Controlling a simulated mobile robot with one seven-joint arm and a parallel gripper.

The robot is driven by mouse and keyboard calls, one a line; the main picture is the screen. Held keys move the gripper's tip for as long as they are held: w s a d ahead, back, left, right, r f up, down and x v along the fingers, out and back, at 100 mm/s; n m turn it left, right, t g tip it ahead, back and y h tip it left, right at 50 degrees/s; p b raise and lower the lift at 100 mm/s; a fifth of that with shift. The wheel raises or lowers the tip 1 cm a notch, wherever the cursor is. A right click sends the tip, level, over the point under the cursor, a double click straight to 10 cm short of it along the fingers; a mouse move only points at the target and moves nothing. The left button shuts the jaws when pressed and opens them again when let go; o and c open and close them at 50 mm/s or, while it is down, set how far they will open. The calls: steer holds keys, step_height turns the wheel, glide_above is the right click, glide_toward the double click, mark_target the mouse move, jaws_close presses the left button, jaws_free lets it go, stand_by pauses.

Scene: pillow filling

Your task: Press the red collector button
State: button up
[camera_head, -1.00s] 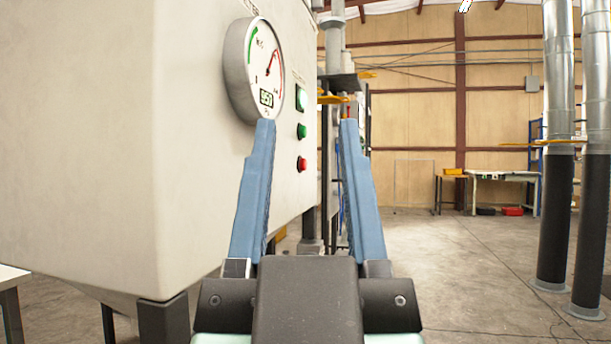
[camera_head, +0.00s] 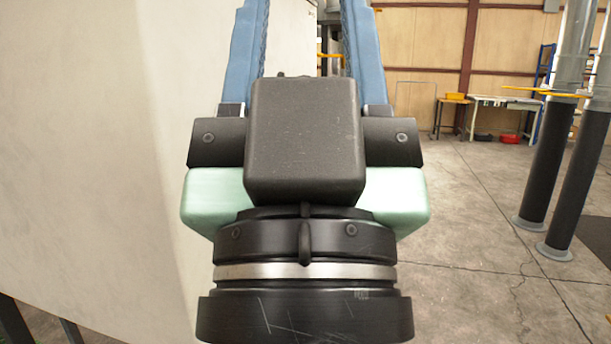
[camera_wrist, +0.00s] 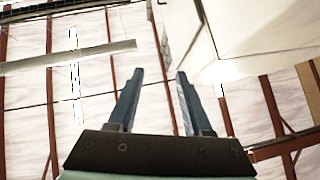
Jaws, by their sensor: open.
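My gripper (camera_head: 300,12) points away from the head camera, its two blue fingers apart and empty. The top edge of the head view cuts off the fingertips. In the wrist view the open fingers (camera_wrist: 160,74) show in full, with nothing between them. The large pale machine housing (camera_head: 90,130) fills the left of the head view, beside my gripper. In the wrist view a pale machine body (camera_wrist: 262,32) is at upper right. The red collector button is not in view in either current picture, so its distance from the fingers cannot be told.
Grey pipes with black lower parts (camera_head: 546,165) stand on the right. A pale workbench (camera_head: 506,104) with a red box (camera_head: 510,139) is at the back. Open concrete floor (camera_head: 470,215) lies right of my arm. The wrist view mostly shows roof beams (camera_wrist: 75,58).

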step_height(320, 180, up, 14)
steer(key=p, duration=1.1)
steer(key=shift+p, duration=0.35)
jaws_close()
